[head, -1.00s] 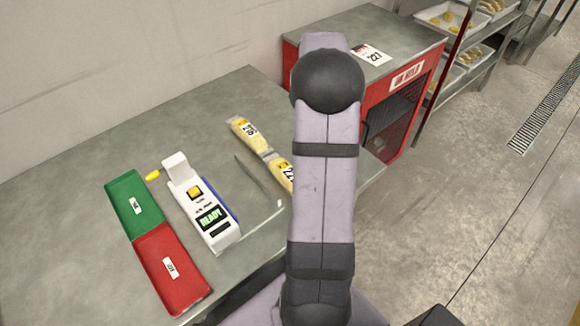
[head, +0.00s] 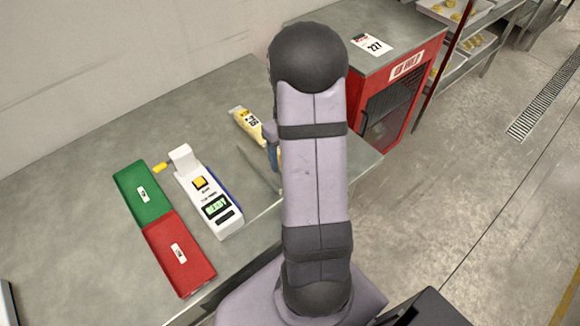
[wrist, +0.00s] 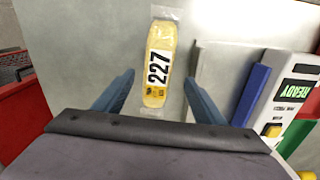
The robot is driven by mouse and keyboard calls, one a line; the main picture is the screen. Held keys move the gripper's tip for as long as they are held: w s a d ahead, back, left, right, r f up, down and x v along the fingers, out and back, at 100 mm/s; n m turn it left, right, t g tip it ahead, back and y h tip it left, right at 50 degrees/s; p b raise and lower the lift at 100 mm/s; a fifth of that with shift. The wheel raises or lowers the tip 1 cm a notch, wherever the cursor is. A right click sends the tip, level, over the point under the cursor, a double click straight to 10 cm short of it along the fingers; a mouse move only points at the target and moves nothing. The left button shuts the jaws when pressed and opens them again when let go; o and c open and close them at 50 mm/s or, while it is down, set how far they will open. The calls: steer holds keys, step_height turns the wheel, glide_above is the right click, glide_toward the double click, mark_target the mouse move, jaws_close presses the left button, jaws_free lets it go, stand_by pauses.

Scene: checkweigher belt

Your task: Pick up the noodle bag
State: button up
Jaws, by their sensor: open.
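A clear noodle bag (wrist: 158,62) with yellow contents and a label reading 227 lies on the steel table in the wrist view. My gripper (wrist: 159,80) is open, its two blue fingers on either side of the bag's lower part with gaps to both; height above it is hard to judge.
A white checkweigher (head: 212,195) showing READY stands left, beside a green tray (head: 126,178) and a red tray (head: 198,274). A red cabinet (head: 404,93) with a 227 card (head: 372,44) stands behind.

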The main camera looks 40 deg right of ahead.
steer(key=shift+s+d+f+p, duration=0.1)
steer(key=shift+f+p, duration=0.45)
steer(key=shift+f, duration=0.75)
steer(key=shift+s+d+f+p, duration=0.1)
steer(key=shift+f+p, duration=0.4)
steer(key=shift+f, duration=0.8)
steer(key=shift+c, duration=0.3)
steer(key=shift+w, duration=0.1)
steer(key=c, duration=1.2)
steer(key=shift+c, duration=0.2)
